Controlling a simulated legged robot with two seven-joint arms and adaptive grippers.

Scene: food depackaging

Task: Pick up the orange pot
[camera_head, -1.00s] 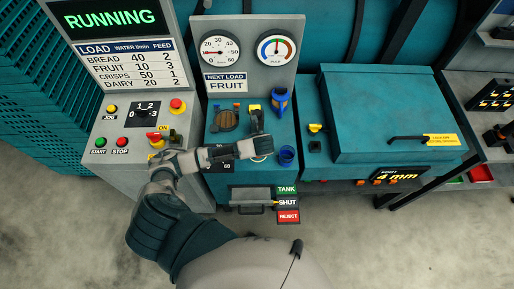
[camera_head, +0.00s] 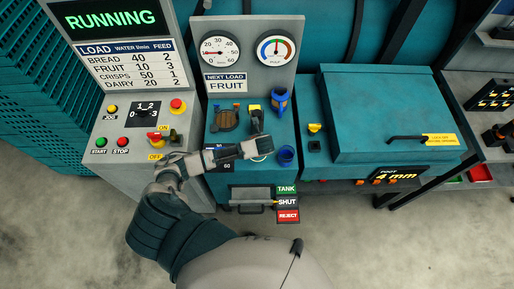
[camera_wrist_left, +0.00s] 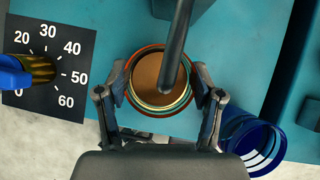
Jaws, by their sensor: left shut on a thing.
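The round pot (camera_wrist_left: 136,98) shows from above in the wrist view, with an orange-red outer edge, pale and green inner rings and a brown inside. My left gripper (camera_wrist_left: 160,108) has one finger on each side of it and is shut on it. A dark rod or spout (camera_wrist_left: 176,45) crosses over the pot and hides part of its inside. In the head view my left gripper (camera_head: 262,148) is at the teal bench front, and the pot is mostly hidden there. My right gripper is not in view.
A blue cup (camera_head: 287,156) stands close to the right of the gripper. A blue-pointer dial (camera_wrist_left: 45,70) is at the left in the wrist view. A teal lidded box (camera_head: 385,110) is to the right. A tank/shut/reject lever plate (camera_head: 287,202) sits below.

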